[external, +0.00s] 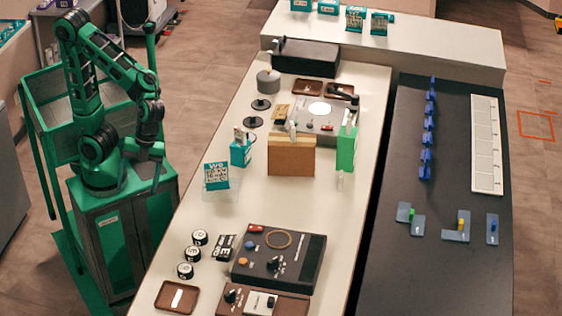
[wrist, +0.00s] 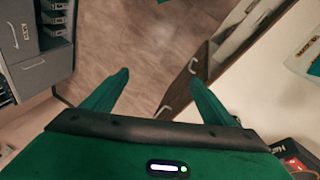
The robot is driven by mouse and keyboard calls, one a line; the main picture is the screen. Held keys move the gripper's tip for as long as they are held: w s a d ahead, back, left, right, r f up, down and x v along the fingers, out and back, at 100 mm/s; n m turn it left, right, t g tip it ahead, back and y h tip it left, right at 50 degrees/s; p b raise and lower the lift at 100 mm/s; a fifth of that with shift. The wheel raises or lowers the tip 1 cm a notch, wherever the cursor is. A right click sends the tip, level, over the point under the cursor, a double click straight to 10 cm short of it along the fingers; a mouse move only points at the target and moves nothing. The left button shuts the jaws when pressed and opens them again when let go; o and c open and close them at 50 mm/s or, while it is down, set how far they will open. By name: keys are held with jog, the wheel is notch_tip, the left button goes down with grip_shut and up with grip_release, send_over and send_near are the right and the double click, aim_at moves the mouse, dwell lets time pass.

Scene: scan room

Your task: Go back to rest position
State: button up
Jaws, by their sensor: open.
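My gripper (external: 147,168) hangs at the end of my folded green arm, on the left side of the external view. It is over the left edge of the white counter's side, above my own base, and apart from the counter. In the wrist view my gripper (wrist: 155,90) shows its two green fingers spread wide. Nothing is between them. Only the floor and furniture show beyond the fingers.
The long white counter (external: 235,250) stands right of my arm. It carries a teal card box (external: 240,150), a cardboard box (external: 291,158), dark control boxes (external: 278,258) and a brown tray (external: 176,297). A dark table (external: 400,270) lies farther right. Floor shows behind my arm.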

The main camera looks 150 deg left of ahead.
jog(key=s+d+r+m+y, duration=0.1)
jog(key=s+d+y, duration=0.3)
jog(key=s+d, duration=0.8)
jog(key=d, duration=0.3)
jog(key=shift+d+r+m, duration=0.15)
jog(key=shift+r+m, duration=0.05)
jog(key=shift+m, duration=0.2)
